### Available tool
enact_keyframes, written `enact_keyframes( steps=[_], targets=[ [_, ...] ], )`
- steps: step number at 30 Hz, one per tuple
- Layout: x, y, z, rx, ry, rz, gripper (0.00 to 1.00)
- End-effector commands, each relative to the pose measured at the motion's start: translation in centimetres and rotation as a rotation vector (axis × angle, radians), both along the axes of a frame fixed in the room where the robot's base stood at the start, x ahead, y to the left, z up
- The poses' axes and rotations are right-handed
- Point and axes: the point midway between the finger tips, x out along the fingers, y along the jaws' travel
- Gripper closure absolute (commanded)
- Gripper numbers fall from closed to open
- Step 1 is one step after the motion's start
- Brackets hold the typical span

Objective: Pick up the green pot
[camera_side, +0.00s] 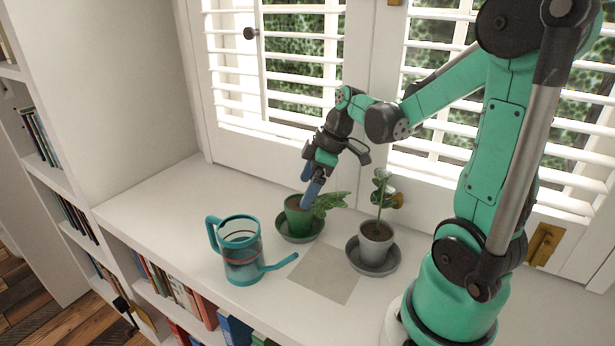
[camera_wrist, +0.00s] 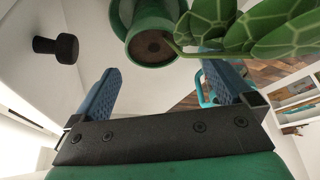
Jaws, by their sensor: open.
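The green pot (camera_side: 296,222) stands upright on a green saucer (camera_side: 287,238) on the white sill, with a leafy plant (camera_side: 330,202) leaning to the right. My gripper (camera_side: 306,186) is open and points down at the pot; one blue fingertip overlaps its rim in the side view. In the wrist view the pot (camera_wrist: 150,50) shows dark soil and lies beyond my open gripper (camera_wrist: 162,68), roughly between the two fingers. Nothing is held. Large leaves (camera_wrist: 240,25) pass close to the right finger. Whether a finger touches the pot or leaves I cannot tell.
A grey pot (camera_side: 376,244) with a plant stands on a grey saucer (camera_side: 372,262) to the right. A teal watering can (camera_side: 242,255) is at the front left. A flat grey square (camera_side: 322,277) lies between them. Window shutters (camera_side: 290,60) rise close behind.

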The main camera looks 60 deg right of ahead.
Motion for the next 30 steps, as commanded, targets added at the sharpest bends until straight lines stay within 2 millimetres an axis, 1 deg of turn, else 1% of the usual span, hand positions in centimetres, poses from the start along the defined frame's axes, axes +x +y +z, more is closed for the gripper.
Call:
enact_keyframes(
  steps=[2, 5, 12, 18, 22, 29, 30],
  targets=[
    [-0.1, -0.7, -0.4, 0.007, -0.007, 0.027, 0.0],
    [0.0, -0.8, -0.9, 0.01, -0.011, 0.049, 0.0],
    [1.0, -0.1, -3.4, 0.008, -0.011, 0.051, 0.0],
    [1.6, 0.3, -5.0, 0.008, -0.011, 0.05, 0.0],
    [1.7, 0.4, -5.5, 0.008, -0.012, 0.048, 0.0],
    [1.8, 0.4, -5.5, 0.008, -0.01, 0.047, 0.0],
    [1.8, 0.4, -5.5, 0.008, -0.01, 0.047, 0.03]
  ],
)
